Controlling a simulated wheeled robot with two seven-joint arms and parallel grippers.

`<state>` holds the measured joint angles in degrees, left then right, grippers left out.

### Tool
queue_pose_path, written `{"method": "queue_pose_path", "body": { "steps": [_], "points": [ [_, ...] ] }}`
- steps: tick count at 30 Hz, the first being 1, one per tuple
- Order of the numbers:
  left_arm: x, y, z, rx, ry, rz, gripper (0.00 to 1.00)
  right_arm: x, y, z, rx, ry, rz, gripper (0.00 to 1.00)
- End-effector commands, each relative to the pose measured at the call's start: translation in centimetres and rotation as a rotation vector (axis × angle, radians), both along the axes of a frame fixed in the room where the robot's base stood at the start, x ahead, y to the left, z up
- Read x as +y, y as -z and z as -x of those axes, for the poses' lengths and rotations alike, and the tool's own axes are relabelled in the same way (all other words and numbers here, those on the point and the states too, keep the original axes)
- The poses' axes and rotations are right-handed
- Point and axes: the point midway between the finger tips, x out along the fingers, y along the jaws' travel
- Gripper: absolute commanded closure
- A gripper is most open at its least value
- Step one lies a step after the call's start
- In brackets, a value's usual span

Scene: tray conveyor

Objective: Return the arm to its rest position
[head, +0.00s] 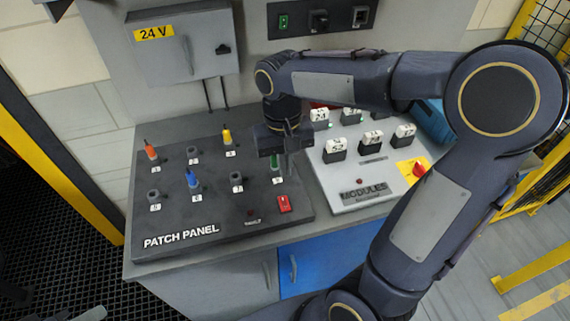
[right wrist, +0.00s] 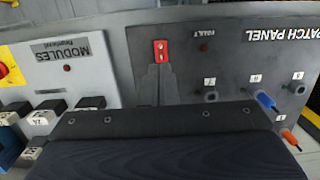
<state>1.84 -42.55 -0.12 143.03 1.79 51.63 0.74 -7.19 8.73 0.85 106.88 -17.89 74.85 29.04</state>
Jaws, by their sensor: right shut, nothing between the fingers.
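My right gripper (head: 287,172) hangs over the right part of the dark patch panel (head: 190,215), with its arm reaching in from the right. Its fingers are shut together with nothing between them; they also show in the right wrist view (right wrist: 157,82), close to a red switch (right wrist: 160,50). In the head view a green plug (head: 275,163) stands in the panel just beside the fingers, partly covered by the gripper. An orange plug (head: 151,151), a yellow plug (head: 227,137) and a blue plug (head: 192,180) stand upright in other sockets. My left gripper is not in view.
The light modules board (head: 350,202), with several black-and-white modules and a red knob on yellow (head: 419,169), lies right of the panel under my forearm. A grey 24 V box (head: 185,50) hangs on the wall behind. A blue object (head: 432,122) is partly hidden behind my arm.

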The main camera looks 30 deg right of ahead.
Motion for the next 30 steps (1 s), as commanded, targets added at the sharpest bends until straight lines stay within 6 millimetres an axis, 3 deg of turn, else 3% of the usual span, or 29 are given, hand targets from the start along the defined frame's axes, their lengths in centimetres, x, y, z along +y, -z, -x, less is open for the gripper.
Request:
{"method": "queue_pose_path", "body": {
  "steps": [17, 20, 30],
  "points": [
    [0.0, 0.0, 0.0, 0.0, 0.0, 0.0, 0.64, -0.1, -0.2, 0.3, -0.009, -0.001, -0.009, 1.0],
    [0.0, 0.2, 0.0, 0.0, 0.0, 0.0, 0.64, -0.4, -0.7, 1.7, -0.055, -0.004, -0.046, 1.0],
    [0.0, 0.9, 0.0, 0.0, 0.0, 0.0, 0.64, 0.3, -1.1, 10.4, -0.437, -0.043, -0.251, 1.0]
  ]
}}
